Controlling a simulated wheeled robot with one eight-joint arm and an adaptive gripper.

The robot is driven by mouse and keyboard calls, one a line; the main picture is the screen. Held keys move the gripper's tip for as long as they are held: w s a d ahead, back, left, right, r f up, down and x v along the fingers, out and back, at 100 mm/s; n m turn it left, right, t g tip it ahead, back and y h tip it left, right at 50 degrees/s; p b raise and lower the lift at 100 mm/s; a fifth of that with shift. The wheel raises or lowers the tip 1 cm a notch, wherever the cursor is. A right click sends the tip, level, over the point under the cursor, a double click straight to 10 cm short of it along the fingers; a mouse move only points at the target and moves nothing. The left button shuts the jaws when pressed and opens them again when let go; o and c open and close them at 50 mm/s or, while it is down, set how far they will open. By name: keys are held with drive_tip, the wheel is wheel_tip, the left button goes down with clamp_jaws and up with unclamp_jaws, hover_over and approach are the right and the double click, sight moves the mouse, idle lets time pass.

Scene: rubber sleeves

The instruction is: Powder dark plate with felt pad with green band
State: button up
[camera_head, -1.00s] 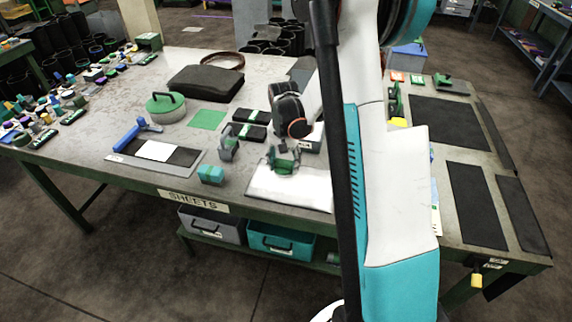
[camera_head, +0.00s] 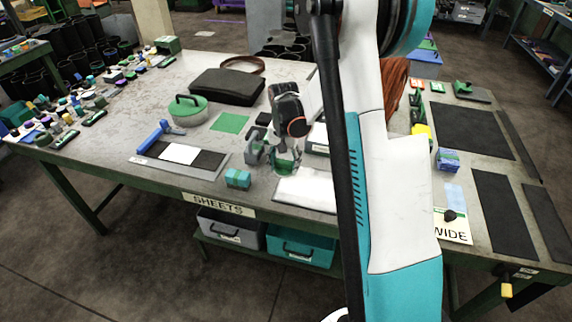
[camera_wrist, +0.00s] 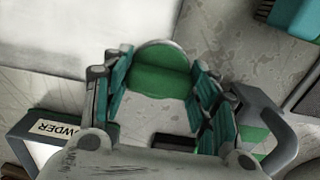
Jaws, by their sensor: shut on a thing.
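My gripper (camera_head: 285,158) is low over the front middle of the table, beside a white sheet. In the wrist view its teal fingers (camera_wrist: 160,100) close around a green, rounded thing with a grey rim (camera_wrist: 160,78); I cannot tell if it is the felt pad with green band. A white tray labelled POWDER (camera_wrist: 60,130) is at the lower left there. Dark plates (camera_head: 470,130) lie flat at the right of the table.
The white sheet (camera_head: 305,188) lies at the front edge. A grey holder (camera_head: 257,150) and a teal block (camera_head: 238,178) are left of my gripper. A green-lidded round tin (camera_head: 187,110) and a black case (camera_head: 228,86) stand farther back. My arm hides part of the table.

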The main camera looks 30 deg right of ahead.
sight(285, 161)
wheel_tip(285, 161, up, 3)
drive_tip(key=shift+s+r+p, duration=0.1)
drive_tip(key=shift+r+p, duration=0.1)
drive_tip(key=shift+p, duration=0.7)
drive_tip(key=shift+r+p, duration=0.45)
drive_tip(key=shift+r, duration=0.2)
drive_tip(key=shift+r+p, duration=1)
drive_tip(key=shift+r, duration=0.7)
